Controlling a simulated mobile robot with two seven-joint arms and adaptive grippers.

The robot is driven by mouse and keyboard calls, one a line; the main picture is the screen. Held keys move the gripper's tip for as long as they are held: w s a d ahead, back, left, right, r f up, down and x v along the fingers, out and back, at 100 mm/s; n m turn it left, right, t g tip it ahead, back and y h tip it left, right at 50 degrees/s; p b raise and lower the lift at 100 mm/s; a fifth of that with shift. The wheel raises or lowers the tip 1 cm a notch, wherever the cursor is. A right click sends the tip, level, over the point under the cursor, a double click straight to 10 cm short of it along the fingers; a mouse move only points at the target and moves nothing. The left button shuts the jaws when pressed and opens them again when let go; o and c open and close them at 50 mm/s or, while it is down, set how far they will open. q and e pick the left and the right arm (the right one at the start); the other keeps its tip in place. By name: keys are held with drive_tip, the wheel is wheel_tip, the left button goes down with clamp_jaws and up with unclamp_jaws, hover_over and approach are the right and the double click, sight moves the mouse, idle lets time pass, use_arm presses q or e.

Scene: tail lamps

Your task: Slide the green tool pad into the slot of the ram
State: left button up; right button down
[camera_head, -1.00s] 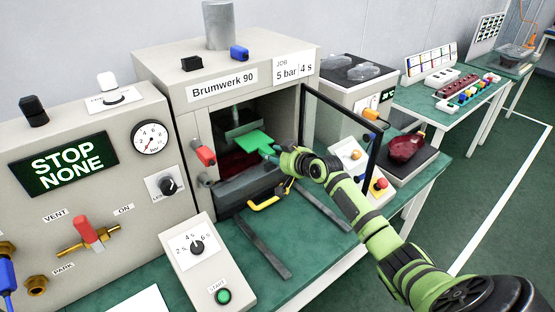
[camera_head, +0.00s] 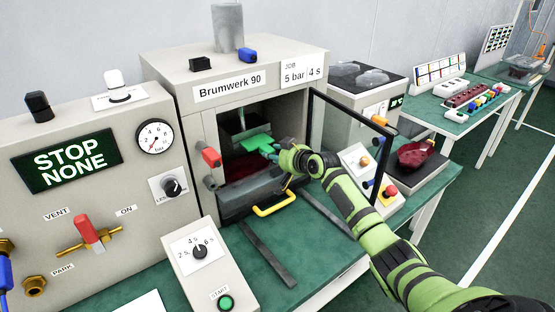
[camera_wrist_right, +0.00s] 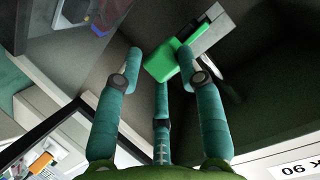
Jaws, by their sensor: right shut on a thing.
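The green tool pad (camera_head: 257,143) is inside the open chamber of the press marked Brumwerk 90, just below the grey ram (camera_head: 240,124). My right gripper (camera_head: 272,153) reaches in through the front opening and is shut on the pad's near end. In the right wrist view the pad (camera_wrist_right: 163,66) lies between the teal fingers of the gripper (camera_wrist_right: 160,75). Its far edge meets a light grey plate (camera_wrist_right: 210,30), seemingly part of the ram. I cannot tell how far the pad is in the slot. My left gripper is not in view.
The press's framed door (camera_head: 352,115) stands open right of my arm. A yellow handle (camera_head: 275,202) is below the opening, and a red-tipped knob (camera_head: 211,157) is at its left. A control box (camera_head: 205,262) stands in front. The dark red chamber floor (camera_head: 243,168) lies below the pad.

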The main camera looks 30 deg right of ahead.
sight(266, 146)
drive_tip(key=shift+w+b, duration=0.35)
drive_tip(key=shift+w, duration=0.15)
idle(0.9)
drive_tip(key=shift+w+a+b, duration=0.2)
drive_tip(key=shift+w+b, duration=1.95)
drive_tip(key=shift+b, duration=0.1)
drive_tip(key=shift+r, duration=0.2)
